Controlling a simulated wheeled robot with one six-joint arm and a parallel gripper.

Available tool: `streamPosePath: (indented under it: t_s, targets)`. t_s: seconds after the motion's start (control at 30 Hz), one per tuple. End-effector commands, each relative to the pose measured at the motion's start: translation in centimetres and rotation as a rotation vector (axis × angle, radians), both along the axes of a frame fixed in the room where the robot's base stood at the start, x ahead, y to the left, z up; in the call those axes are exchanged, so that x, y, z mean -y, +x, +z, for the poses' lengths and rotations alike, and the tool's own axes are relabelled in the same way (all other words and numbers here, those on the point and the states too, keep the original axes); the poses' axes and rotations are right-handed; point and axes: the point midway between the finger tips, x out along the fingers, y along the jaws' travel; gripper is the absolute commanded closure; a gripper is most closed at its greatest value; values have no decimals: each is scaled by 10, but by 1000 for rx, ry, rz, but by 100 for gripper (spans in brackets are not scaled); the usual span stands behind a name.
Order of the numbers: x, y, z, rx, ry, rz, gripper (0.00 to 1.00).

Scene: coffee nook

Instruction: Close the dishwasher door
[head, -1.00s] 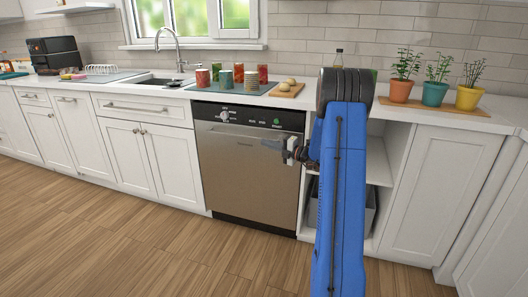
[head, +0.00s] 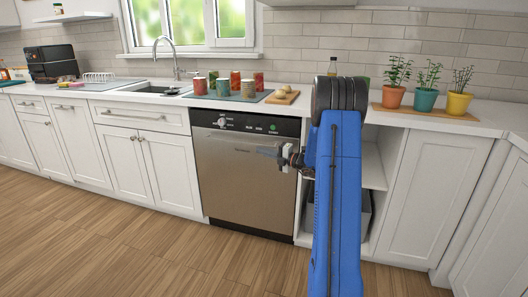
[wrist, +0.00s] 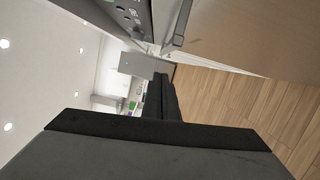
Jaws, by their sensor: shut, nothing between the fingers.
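The dishwasher (head: 245,170) stands under the counter in the head view. Its steel door is upright and looks flush with the cabinets; a small gap cannot be ruled out. The dark control strip (head: 246,122) runs above the door. My gripper (head: 262,151) is shut and empty in front of the door's upper right part; I cannot tell whether it touches. In the wrist view, my dark gripper (wrist: 165,100) fills the lower part, with the door (wrist: 245,35) at upper right and the control strip (wrist: 125,12) at the top.
An open shelf niche (head: 372,165) is right of the dishwasher, behind my arm. White cabinets (head: 150,160) stand on the left. Cups (head: 236,80), a board (head: 282,98) and potted plants (head: 427,95) are on the counter. The wooden floor (head: 130,250) in front is clear.

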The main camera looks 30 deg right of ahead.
Motion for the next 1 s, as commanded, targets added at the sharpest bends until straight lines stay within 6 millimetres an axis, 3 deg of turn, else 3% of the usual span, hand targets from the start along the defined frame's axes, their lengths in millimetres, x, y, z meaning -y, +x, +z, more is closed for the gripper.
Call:
streamPosePath:
  t_s: [0.3, 0.5, 0.87, 1.0]
  targets:
    - [25, -58, -1, -1, 0, 1, 100]
    - [34, -83, -1, -2, 0, 4, 100]
    - [37, -93, -1, -2, 0, 7, 100]
    - [17, -93, 6, 4, -57, 44, 100]
